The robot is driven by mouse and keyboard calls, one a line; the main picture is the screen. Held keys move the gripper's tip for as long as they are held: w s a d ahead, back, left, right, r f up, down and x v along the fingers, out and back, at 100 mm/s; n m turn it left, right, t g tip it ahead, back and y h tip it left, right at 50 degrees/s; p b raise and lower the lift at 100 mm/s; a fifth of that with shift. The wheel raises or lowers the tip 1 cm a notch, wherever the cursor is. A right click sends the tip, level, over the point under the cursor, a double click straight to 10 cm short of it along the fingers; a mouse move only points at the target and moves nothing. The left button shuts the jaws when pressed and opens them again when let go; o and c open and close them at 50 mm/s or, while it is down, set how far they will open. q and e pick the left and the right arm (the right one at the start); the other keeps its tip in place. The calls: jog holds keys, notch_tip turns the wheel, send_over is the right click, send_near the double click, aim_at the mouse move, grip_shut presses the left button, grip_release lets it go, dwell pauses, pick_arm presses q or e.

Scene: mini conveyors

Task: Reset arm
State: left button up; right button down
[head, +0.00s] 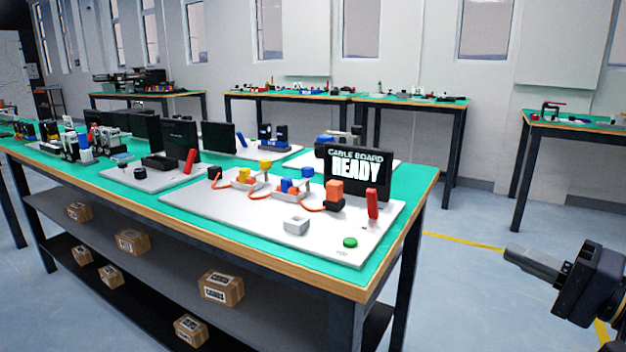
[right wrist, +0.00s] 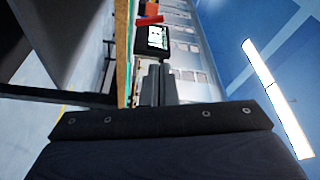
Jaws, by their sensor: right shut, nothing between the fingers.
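My right gripper (head: 531,264) is at the lower right of the head view, over the floor and clear of the table. Its dark fingers are together and hold nothing. In the right wrist view the closed fingers (right wrist: 159,86) point toward a screen. My left gripper is not in the head view. The white cable board (head: 232,217) lies on the green table (head: 418,192). Its black screen (head: 357,172) reads "CABLE BOARD READY" and also shows in the right wrist view (right wrist: 153,39). An orange cable (head: 309,204) runs between blocks on the board.
A green button (head: 350,242), a red handle (head: 372,204) and a grey block (head: 296,225) sit on the board. Other stations stand to the left on the table. Cardboard boxes (head: 221,287) lie on the shelves below. The floor between table and right gripper is free.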

jog(key=s+a+f+n+g+h, duration=0.25)
jog(key=s+a+f+g, duration=0.45)
jog(key=a+f, duration=0.4)
jog(key=s+f+n+g+h, duration=0.1)
jog(key=s+f+n+h, duration=0.1)
jog(key=s+f+h, duration=0.75)
notch_tip(320, 180, up, 34)
jog(key=y+p, duration=0.3)
jog(key=p, duration=3.5)
jog(key=shift+s+d+r, duration=0.25)
jog(key=shift+d, duration=0.15)
